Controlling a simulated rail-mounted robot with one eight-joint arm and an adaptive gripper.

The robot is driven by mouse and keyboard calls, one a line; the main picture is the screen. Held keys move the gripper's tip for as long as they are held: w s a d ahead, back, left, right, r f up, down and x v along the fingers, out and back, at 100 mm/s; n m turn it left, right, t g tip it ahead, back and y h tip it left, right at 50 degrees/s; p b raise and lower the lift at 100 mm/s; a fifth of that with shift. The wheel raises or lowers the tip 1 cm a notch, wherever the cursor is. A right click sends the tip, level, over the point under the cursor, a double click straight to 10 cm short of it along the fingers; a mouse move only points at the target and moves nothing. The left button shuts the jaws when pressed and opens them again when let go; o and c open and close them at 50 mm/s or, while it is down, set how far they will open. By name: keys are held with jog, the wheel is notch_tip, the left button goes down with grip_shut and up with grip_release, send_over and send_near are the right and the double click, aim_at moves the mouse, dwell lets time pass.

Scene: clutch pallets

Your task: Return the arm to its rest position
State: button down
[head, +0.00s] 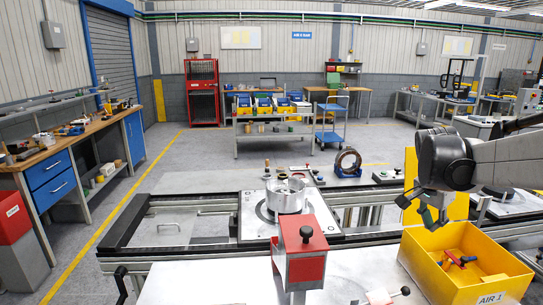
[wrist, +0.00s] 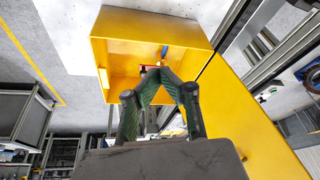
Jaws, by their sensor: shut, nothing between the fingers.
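My gripper (head: 429,213) hangs from my arm at the right of the head view, above the yellow bin marked AIR 1 (head: 462,287). In the wrist view my gripper (wrist: 160,72) has its dark green fingers meeting at the tips, shut with nothing held. The yellow bin (wrist: 103,53) lies beyond the fingertips in that view. Inside the bin a red and blue tool (head: 457,260) rests on the floor of the bin. The fingers partly hide the bin's inside in the wrist view.
A silver round housing (head: 286,195) sits on a pallet plate (head: 245,222) at the middle. A red block with a black knob (head: 306,262) stands in front. A yellow panel (head: 411,178) rises behind the bin. A wooden workbench (head: 50,150) stands left.

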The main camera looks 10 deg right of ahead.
jog(key=s+a+f+n+t+y, duration=0.1)
jog(key=s+a+n, duration=0.3)
jog(key=a, duration=0.6)
jog(key=s+a+f+n+t+y, duration=0.1)
jog(key=s+a+n, duration=0.3)
jog(key=a, duration=0.7)
jog(key=s+a+f+n+t+y+b, duration=0.1)
jog(key=s+a+n, duration=0.4)
jog(key=a, duration=0.6)
jog(key=f+n+t+y, duration=0.1)
jog(key=n+t, duration=0.1)
jog(key=shift+a+f+t, duration=0.2)
jog(key=shift+a+t, duration=0.05)
jog(key=shift+t, duration=0.05)
